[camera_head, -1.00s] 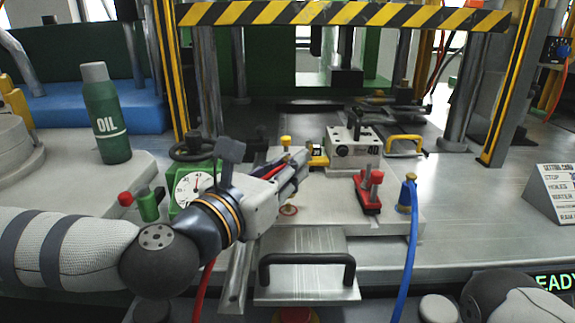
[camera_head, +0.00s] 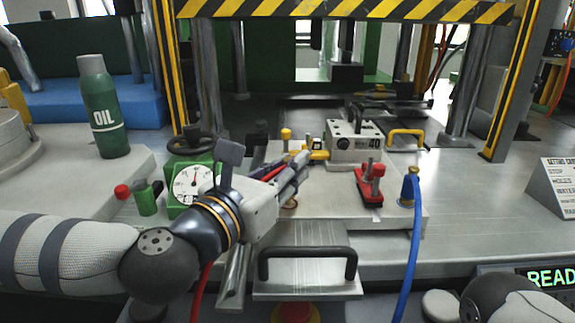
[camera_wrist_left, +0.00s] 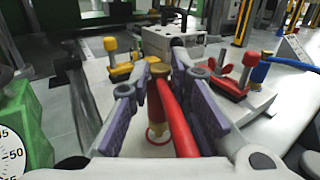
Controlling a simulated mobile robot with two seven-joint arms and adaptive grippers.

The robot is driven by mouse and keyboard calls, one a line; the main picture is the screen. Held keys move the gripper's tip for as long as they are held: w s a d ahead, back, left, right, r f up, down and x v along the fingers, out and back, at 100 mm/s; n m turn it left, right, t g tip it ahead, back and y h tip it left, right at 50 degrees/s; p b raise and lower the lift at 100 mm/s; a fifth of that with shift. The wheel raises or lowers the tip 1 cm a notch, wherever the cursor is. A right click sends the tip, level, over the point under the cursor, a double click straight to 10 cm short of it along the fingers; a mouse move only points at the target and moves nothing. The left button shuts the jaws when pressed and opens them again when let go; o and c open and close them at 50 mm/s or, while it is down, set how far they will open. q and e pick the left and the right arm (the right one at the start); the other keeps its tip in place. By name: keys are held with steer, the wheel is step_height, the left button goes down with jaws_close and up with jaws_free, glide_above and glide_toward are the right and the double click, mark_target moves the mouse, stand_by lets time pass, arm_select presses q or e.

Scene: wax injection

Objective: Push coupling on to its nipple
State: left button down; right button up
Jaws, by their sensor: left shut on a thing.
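My left gripper (camera_head: 298,168) is shut over the near left part of the metal plate (camera_head: 325,213). In the left wrist view its grey-purple fingers (camera_wrist_left: 160,100) stand on both sides of a brass coupling (camera_wrist_left: 158,71) and a red hose (camera_wrist_left: 178,115). The coupling looks roughly upright. Below it, a reddish ring (camera_wrist_left: 159,136) lies on the plate, and the ring also shows under the gripper in the head view (camera_head: 290,204). The nipple is hidden, so I cannot tell whether the coupling touches it. My right gripper is out of view.
A blue hose (camera_head: 412,240) is on a brass fitting at the plate's right. A red clamp (camera_head: 370,185), a yellow clamp (camera_head: 317,153) and a grey block (camera_head: 354,142) stand close by. A green dial gauge (camera_head: 193,184) is left of the gripper.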

arm_select(q)
steer(key=shift+f+b, duration=0.5)
steer(key=shift+f, duration=0.35)
steer(key=c, duration=1.4)
jaws_free()
steer(key=shift+s+a, duration=0.1)
